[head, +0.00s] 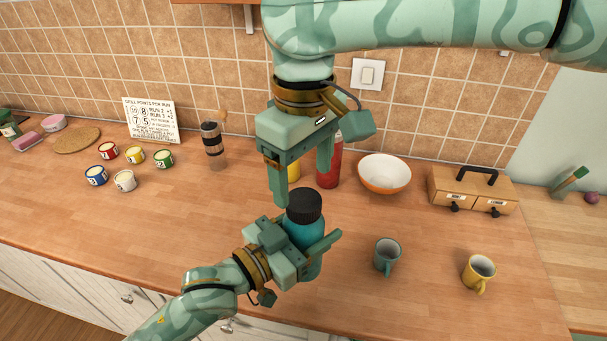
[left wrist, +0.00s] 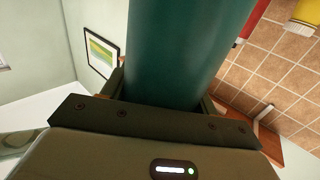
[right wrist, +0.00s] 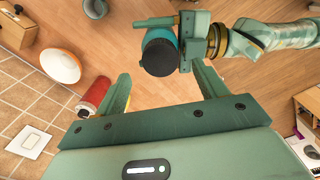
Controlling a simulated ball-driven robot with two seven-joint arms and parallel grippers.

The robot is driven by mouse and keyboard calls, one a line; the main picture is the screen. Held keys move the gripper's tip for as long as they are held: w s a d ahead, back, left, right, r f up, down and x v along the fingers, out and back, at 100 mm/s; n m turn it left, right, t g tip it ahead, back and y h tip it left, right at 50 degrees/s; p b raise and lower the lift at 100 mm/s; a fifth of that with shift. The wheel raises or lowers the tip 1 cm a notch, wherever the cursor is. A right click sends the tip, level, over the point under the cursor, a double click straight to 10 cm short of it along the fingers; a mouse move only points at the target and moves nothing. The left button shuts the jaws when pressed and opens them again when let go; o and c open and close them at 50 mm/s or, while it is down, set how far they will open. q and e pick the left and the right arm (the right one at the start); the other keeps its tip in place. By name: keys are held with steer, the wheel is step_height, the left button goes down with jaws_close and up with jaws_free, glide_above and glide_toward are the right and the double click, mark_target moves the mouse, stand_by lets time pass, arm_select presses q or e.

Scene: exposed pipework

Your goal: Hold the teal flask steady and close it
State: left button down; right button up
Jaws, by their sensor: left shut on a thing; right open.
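The teal flask (head: 312,235) stands upright over the counter with a black cap (head: 304,204) on its top. I cannot tell how tightly the cap sits. My left gripper (head: 310,252) is shut around the flask's body from the front left; the teal body (left wrist: 188,45) fills the middle of the left wrist view. My right gripper (head: 303,184) is open and empty, pointing down just above the cap. In the right wrist view the cap (right wrist: 159,55) shows beyond the open fingers, apart from them. The flask's base is partly hidden by the left gripper.
A red bottle (head: 329,170) and a partly hidden yellow thing stand behind the right gripper. An orange-and-white bowl (head: 384,173), a teal mug (head: 387,256), a yellow mug (head: 479,272) and a wooden box (head: 472,190) are to the right. Paint pots (head: 124,181) and a tumbler (head: 213,145) are left.

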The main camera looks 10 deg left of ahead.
mark_target(303, 199)
steer(key=shift+c, duration=0.2)
steer(key=shift+a, duration=0.1)
steer(key=shift+s+a+r+n, duration=0.15)
steer(key=shift+a+r+n, duration=0.1)
steer(key=shift+r+n, duration=0.2)
steer(key=n, duration=0.2)
steer(key=r+n, duration=0.1)
steer(key=n, duration=0.1)
steer(key=shift+r, duration=0.2)
steer(key=n, duration=0.2)
steer(key=r+n, duration=0.1)
steer(key=n, duration=0.2)
steer(key=shift+d+n, duration=0.1)
steer(key=shift+n, duration=0.15)
steer(key=n, duration=0.4)
steer(key=shift+d, duration=0.25)
steer(key=shift+f, duration=3.95)
